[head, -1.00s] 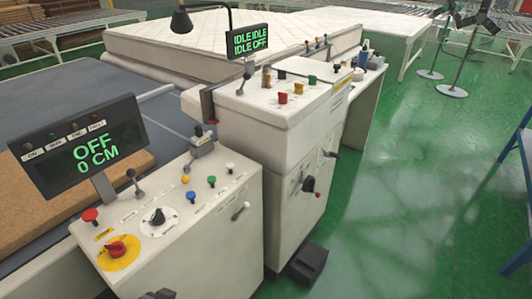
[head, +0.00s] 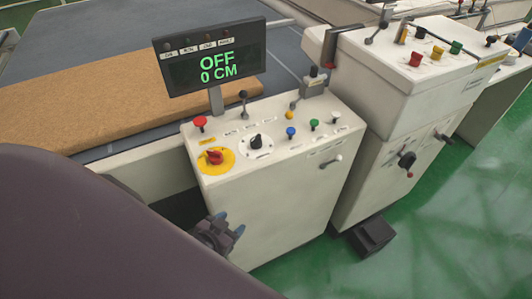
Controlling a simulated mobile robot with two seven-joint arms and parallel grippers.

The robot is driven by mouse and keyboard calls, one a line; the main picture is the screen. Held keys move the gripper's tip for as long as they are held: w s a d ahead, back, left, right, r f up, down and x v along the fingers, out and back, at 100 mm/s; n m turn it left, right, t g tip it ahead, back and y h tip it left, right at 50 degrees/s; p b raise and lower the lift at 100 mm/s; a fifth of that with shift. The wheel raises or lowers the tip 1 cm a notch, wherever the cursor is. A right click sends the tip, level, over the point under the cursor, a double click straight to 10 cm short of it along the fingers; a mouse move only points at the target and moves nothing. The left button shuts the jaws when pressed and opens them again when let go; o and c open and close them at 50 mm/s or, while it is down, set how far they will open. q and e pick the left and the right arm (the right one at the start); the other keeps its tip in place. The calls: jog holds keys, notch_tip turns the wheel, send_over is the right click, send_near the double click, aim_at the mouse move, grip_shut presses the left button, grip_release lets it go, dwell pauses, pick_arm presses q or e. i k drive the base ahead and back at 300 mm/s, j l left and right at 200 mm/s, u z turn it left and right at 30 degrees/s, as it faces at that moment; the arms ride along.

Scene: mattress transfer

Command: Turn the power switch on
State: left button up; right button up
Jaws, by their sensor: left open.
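The likely power switch is a red rotary knob (head: 214,157) on a yellow round plate, at the front left of the white control cabinet's sloped top (head: 280,152). The display (head: 212,70) above it reads OFF and 0 CM. My left gripper (head: 232,225) is open and empty in front of the cabinet's front face, below the knob in the picture and apart from it. My dark left arm fills the lower left. My right gripper is out of view.
A red mushroom button (head: 200,122) sits just behind the knob. A black dial (head: 257,142), several coloured buttons and levers share the panel. A second white cabinet (head: 400,90) stands to the right, with a black pedal (head: 372,236) on the green floor. A brown slab (head: 100,95) lies behind.

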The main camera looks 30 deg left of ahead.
aim_at(215, 157)
jog(key=u, duration=0.85)
